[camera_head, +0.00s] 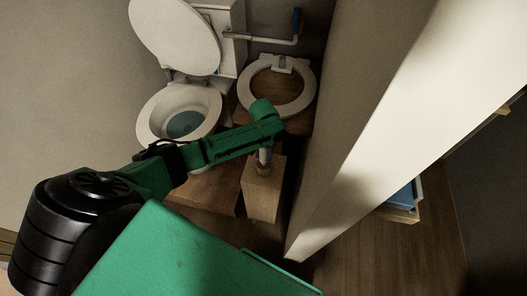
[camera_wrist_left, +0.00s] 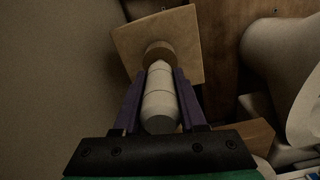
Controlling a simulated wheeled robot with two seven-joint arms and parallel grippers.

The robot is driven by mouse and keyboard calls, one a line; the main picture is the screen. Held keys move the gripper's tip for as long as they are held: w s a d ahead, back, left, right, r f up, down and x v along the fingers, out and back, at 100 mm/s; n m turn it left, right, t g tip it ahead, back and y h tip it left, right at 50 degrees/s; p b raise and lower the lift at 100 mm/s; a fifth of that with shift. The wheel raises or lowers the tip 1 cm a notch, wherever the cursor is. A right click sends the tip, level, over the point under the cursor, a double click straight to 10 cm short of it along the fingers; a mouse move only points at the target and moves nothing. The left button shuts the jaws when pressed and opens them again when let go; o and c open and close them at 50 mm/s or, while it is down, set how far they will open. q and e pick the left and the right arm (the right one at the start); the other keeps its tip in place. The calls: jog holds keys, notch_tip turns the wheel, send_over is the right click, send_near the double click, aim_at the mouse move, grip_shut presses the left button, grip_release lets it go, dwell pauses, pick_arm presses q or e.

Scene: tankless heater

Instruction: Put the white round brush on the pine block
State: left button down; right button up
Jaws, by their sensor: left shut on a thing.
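The white round brush (camera_wrist_left: 159,103) is a pale cylinder with a round, wood-coloured lower end. My left gripper (camera_wrist_left: 158,88) is shut on it, with a purple finger on each side. In the head view the brush (camera_head: 264,156) shows below the green wrist of my left arm, roughly upright. The pine block (camera_head: 262,193) stands directly beneath it, and its top face (camera_wrist_left: 190,66) shows behind the brush in the left wrist view. The brush's lower end overlaps the block's top; I cannot tell whether they touch. My right gripper is not in view.
A white toilet (camera_head: 165,105) with its lid up stands behind my left arm. A white toilet seat (camera_head: 302,98) lies on a wooden surface behind the block. A pale wall edge (camera_head: 345,150) rises close to the right of the block. A lower wooden box (camera_head: 207,193) is left of the block.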

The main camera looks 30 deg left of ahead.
pick_arm(q)
jog(key=shift+f, duration=0.6)
dwell(0.4)
jog(key=shift+c, duration=1.9)
grip_release()
notch_tip(320, 180, up, 15)
jog(key=shift+f+p, duration=0.2)
jog(key=shift+p, duration=0.7)
